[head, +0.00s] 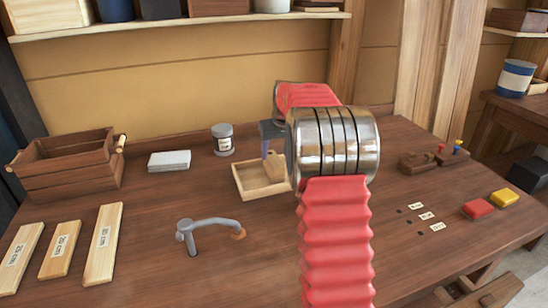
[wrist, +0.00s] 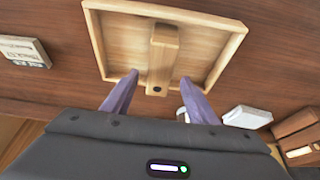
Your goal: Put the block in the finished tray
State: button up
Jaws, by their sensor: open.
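A small wooden block (head: 272,172) is at a shallow wooden tray (head: 246,194) in the head view. In the wrist view the block (wrist: 163,50) shows inside the rim of the tray (wrist: 98,40), with a dark round spot on its near end. My gripper (wrist: 159,78) is open, with one purple finger on each side of the block's near end. Whether either finger touches it, I cannot tell. In the head view my red and metal arm hides part of my gripper (head: 267,140) and the tray's right side. No label shows on the tray.
A slatted wooden crate (head: 66,174), a grey-white slab (head: 169,161) and a jar (head: 222,140) stand left of the tray. Marked boards (head: 104,245) lie at left, red (head: 478,208) and yellow (head: 504,197) pieces at right.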

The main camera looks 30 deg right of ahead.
jog(key=v, duration=0.8)
dwell(0.5)
jog(key=s+a+r+n, duration=0.1)
jog(key=s+a+r, duration=0.2)
jog(key=s+a, duration=0.55)
jog(key=s+a+r+n, duration=0.15)
jog(key=s+a, duration=0.45)
jog(key=a, duration=0.6)
jog(key=s+a+f, duration=0.3)
jog(key=s+a, duration=0.2)
jog(key=s, duration=0.4)
jog(key=s+a+f+t+y, duration=0.1)
jog(key=s+a+f, duration=0.3)
jog(key=s, duration=0.6)
jog(key=a, duration=0.2)
jog(key=shift+a, duration=0.3)
